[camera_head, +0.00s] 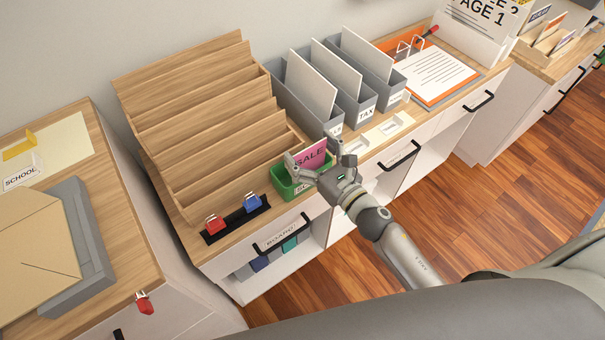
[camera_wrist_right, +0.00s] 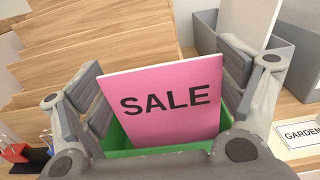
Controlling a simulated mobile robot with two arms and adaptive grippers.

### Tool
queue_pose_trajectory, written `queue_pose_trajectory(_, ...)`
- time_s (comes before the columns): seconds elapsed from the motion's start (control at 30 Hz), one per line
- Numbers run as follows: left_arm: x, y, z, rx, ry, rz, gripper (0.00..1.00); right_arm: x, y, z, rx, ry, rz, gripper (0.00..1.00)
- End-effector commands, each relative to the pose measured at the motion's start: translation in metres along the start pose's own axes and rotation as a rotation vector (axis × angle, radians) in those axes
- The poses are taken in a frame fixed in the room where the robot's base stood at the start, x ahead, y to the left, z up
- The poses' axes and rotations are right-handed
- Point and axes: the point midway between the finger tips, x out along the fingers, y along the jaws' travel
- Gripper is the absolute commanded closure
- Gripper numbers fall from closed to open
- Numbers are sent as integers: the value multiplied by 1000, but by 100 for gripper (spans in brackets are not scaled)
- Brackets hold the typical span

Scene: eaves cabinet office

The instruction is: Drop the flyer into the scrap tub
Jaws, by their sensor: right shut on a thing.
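The flyer is a pink card marked SALE (camera_head: 313,154), and it fills the middle of the right wrist view (camera_wrist_right: 168,105). My right gripper (camera_head: 322,160) is shut on it, with a finger at each side edge. The flyer stands roughly upright, slightly tilted, over the scrap tub. The scrap tub is a small green open box (camera_head: 283,188) on the wooden counter, and its green walls also show around the flyer's lower part in the right wrist view (camera_wrist_right: 116,136). Whether the flyer's lower edge touches the tub floor is hidden. My left gripper is out of view.
A stepped wooden rack (camera_head: 215,120) stands left of the tub. Grey file boxes (camera_head: 328,118) holding white cards stand behind and right. A black strip with red and blue clips (camera_head: 236,220) lies in front of the rack. A label marked GARDEN (camera_wrist_right: 300,133) sits nearby.

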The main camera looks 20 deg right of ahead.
Motion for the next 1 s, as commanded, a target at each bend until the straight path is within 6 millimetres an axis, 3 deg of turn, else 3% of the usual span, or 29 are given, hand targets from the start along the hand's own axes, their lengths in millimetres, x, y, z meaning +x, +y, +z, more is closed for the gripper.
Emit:
queue_pose_trajectory(0.07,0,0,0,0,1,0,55,0,0,0,0,0,0,23)
queue_pose_trajectory(0.1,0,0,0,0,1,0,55,0,0,0,0,0,0,9)
queue_pose_trajectory(0.2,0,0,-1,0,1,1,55,0,0,0,0,0,0,0)
queue_pose_trajectory(0.67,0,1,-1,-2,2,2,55,-5,0,0,0,2,-1,0)
queue_pose_trajectory(1.0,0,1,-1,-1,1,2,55,-55,0,-1,2,3,-2,0)
